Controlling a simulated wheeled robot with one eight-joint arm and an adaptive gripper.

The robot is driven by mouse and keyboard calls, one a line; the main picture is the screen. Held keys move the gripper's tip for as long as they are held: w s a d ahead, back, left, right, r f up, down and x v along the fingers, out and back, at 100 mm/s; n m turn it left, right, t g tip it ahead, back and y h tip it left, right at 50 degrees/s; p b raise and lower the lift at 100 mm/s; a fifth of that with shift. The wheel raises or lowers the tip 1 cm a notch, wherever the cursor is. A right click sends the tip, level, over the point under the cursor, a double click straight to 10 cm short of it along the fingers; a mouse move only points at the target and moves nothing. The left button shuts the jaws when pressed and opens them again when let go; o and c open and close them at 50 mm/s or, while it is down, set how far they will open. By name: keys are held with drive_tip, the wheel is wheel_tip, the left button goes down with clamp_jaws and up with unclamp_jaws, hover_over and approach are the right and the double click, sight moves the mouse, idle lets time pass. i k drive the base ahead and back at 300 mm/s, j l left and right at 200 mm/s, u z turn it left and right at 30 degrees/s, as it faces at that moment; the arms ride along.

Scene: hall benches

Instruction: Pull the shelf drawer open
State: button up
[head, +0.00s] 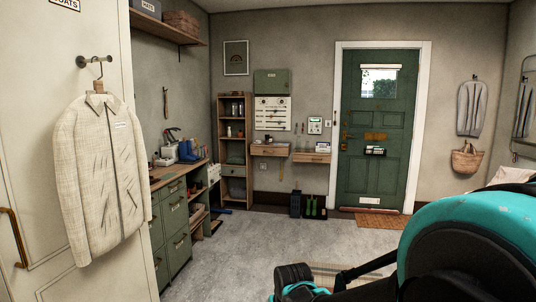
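A wall shelf with a wooden drawer front (270,150) hangs under the green key board on the back wall; the drawer looks shut. To its right, a second wall shelf (312,158) has a similar front, also apparently shut. A tall wooden shelf unit (222,135) stands left of them, with a green drawer front (233,171) low in it. I cannot tell which drawer the task means. All are across the room, far from my arm. My teal and black arm fills the lower right; no gripper fingers show.
A green drawer cabinet (175,226) with a wooden top stands along the left wall. A jacket (100,175) hangs on the near left door. The green door (376,130) has a mat (381,221) before it. Grey floor (235,265) is clear in the middle.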

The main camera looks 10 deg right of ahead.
sight(253, 150)
drive_tip(key=i+l+z, duration=0.25)
drive_tip(key=i, duration=0.15)
drive_tip(key=i+l+z, duration=0.1)
drive_tip(key=i+z, duration=0.5)
drive_tip(key=i, duration=1.7)
drive_tip(key=i+l, duration=0.1)
drive_tip(key=i, duration=0.85)
drive_tip(key=i+u, duration=0.1)
drive_tip(key=i, duration=0.85)
drive_tip(key=i+l+u, duration=0.15)
drive_tip(key=i+u, duration=0.2)
drive_tip(key=i, duration=0.15)
drive_tip(key=i+l+u, duration=0.35)
drive_tip(key=i, duration=0.15)
drive_tip(key=i+l+u, duration=0.35)
drive_tip(key=i+l, duration=0.05)
drive_tip(key=i, duration=0.05)
